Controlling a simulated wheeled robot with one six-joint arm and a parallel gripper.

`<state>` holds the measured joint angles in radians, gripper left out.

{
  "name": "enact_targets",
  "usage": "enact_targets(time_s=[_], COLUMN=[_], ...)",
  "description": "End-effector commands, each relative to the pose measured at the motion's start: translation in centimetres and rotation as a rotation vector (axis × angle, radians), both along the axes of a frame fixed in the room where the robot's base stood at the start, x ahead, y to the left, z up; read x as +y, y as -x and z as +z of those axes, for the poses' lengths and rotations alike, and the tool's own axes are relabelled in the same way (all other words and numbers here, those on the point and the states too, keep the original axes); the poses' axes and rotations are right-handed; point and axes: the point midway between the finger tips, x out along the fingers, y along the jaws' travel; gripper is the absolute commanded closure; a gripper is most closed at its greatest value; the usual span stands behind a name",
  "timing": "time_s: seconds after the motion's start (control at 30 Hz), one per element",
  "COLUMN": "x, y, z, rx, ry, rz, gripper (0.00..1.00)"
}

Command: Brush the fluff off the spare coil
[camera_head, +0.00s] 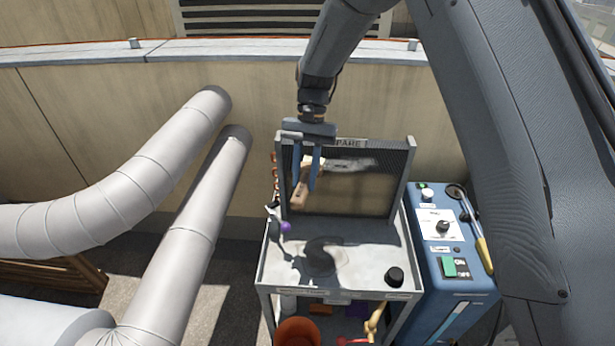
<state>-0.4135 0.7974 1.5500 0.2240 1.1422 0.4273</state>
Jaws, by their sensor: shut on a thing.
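The spare coil (403,172) stands upright at the back of a grey cart, in a dark frame with a label ending in "PARE" on top. Its face looks tan and dull in the middle, with a paler streak near the top; I cannot tell how much of this is fluff. My gripper (306,183) points down in front of the coil's left part. Its blue fingers are shut on a wooden-handled brush (298,197). A pale part shows right of the fingers, perhaps the bristles. I cannot tell whether it touches the coil.
The cart top (275,272) bears a black knob-like thing (395,276) and a small purple thing (285,227). An orange bucket (298,332) is low in front. A blue machine (455,285) stands close on the right, wrapped pipes (190,225) on the left.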

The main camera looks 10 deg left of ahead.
Motion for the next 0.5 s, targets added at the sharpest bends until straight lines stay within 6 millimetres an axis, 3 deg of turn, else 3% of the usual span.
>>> enact_targets(time_s=[0.5], x=[0.0], y=[0.1], z=[-3.4], rx=[-0.002], ry=[-0.001], rz=[0.000], gripper=[1.00])
